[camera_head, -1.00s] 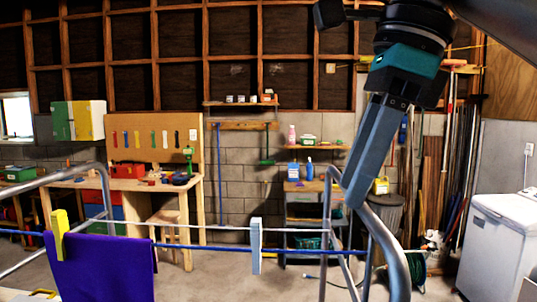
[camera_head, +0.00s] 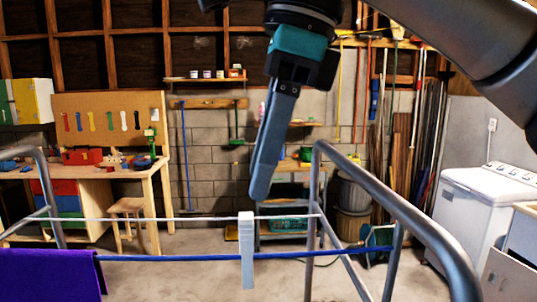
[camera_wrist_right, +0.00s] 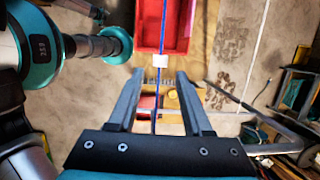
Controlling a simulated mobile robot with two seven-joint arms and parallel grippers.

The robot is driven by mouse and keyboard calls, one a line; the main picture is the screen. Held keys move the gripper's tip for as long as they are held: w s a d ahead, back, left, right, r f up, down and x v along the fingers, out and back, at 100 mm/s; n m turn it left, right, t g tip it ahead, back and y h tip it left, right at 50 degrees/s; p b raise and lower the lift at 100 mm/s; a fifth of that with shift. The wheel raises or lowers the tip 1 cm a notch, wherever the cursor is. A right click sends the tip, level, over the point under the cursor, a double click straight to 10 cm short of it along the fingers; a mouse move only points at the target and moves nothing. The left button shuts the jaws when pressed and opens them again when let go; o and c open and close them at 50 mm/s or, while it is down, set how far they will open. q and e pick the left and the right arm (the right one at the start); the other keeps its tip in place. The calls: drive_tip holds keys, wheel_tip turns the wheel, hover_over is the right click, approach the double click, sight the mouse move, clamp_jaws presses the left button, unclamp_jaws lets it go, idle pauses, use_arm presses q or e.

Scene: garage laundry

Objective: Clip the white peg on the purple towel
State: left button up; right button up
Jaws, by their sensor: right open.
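The white peg (camera_head: 246,262) stands upright on the rack's lines, crossing the white line and the blue line (camera_head: 180,258). The purple towel (camera_head: 48,275) hangs over the blue line at the lower left, apart from the peg and cut off by the picture edge. My right gripper (camera_head: 257,192) points down just above the peg. In the wrist view its two fingers (camera_wrist_right: 159,78) are spread and empty, with the peg (camera_wrist_right: 160,61) centred slightly beyond their tips.
The metal rack's curved tubes rise at the right (camera_head: 400,205) and left (camera_head: 45,180). A workbench (camera_head: 110,172) and a stool (camera_head: 127,208) stand behind at the left. A white washing machine (camera_head: 485,215) is at the right. The line between peg and towel is clear.

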sight(247, 216)
drive_tip(key=b+x, duration=0.4)
drive_tip(key=x, duration=0.2)
drive_tip(key=shift+f, duration=0.2)
drive_tip(key=shift+a+f, duration=0.15)
drive_tip(key=shift+f, duration=0.3)
use_arm(q)
drive_tip(key=f, duration=0.1)
drive_tip(key=w+f, duration=0.1)
drive_tip(key=f, duration=0.3)
drive_tip(key=shift+w+a, duration=0.25)
drive_tip(key=shift+a, duration=0.1)
use_arm(e)
drive_tip(key=shift+w, duration=0.1)
drive_tip(key=shift+c, duration=0.3)
clamp_jaws()
use_arm(q)
drive_tip(key=shift+s, duration=0.1)
drive_tip(key=shift+r, duration=0.15)
use_arm(e)
drive_tip(key=shift+r, duration=0.2)
use_arm(q)
drive_tip(key=shift+r+p, duration=2.5)
use_arm(e)
drive_tip(key=shift+r, duration=2.6)
